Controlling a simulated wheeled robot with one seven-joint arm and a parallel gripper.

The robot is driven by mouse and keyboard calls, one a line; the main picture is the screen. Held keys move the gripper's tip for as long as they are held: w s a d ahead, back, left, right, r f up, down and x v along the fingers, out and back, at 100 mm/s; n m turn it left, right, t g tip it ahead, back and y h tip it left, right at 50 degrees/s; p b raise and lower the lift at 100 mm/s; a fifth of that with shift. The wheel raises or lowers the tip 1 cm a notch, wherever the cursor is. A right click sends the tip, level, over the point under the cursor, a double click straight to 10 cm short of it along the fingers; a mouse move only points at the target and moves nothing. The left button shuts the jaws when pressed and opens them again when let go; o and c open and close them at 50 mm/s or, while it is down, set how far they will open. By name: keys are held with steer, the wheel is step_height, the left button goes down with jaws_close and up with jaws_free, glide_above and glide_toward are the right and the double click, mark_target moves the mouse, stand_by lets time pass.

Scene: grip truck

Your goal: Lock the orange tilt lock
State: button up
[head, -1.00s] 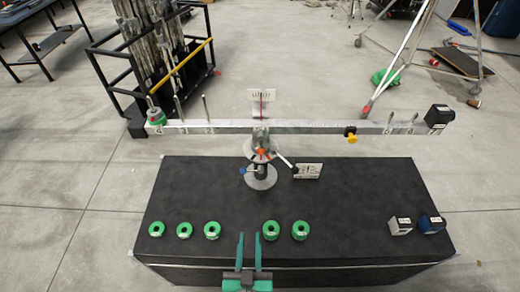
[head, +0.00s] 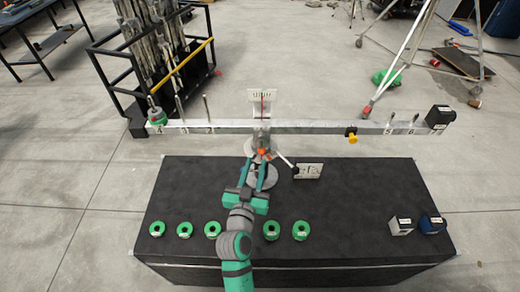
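The orange tilt lock (head: 263,152) is a small orange piece on the central stand, just under the long grey balance beam (head: 310,128). My gripper (head: 258,163) reaches forward over the black table to the stand. Its two teal fingers are spread apart, one on each side of the stand's column, with their tips just below and near the orange lock. I see nothing held between them. The gripper and arm hide much of the column and part of its round base (head: 262,176). Whether the fingers touch the column cannot be told.
Several green ring weights (head: 301,230) lie along the front of the black table (head: 350,210). A grey block (head: 400,226) and a blue block (head: 432,224) stand at right. A lever with a dark knob (head: 294,170) sticks out right of the stand, beside a white label plate (head: 308,171).

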mark_target(261, 145)
steer(key=w, duration=0.2)
steer(key=w+d, duration=0.1)
steer(key=w, duration=0.4)
steer(key=shift+w+d, duration=0.25)
steer(key=shift+w, duration=0.1)
steer(key=shift+c, duration=0.7)
jaws_close()
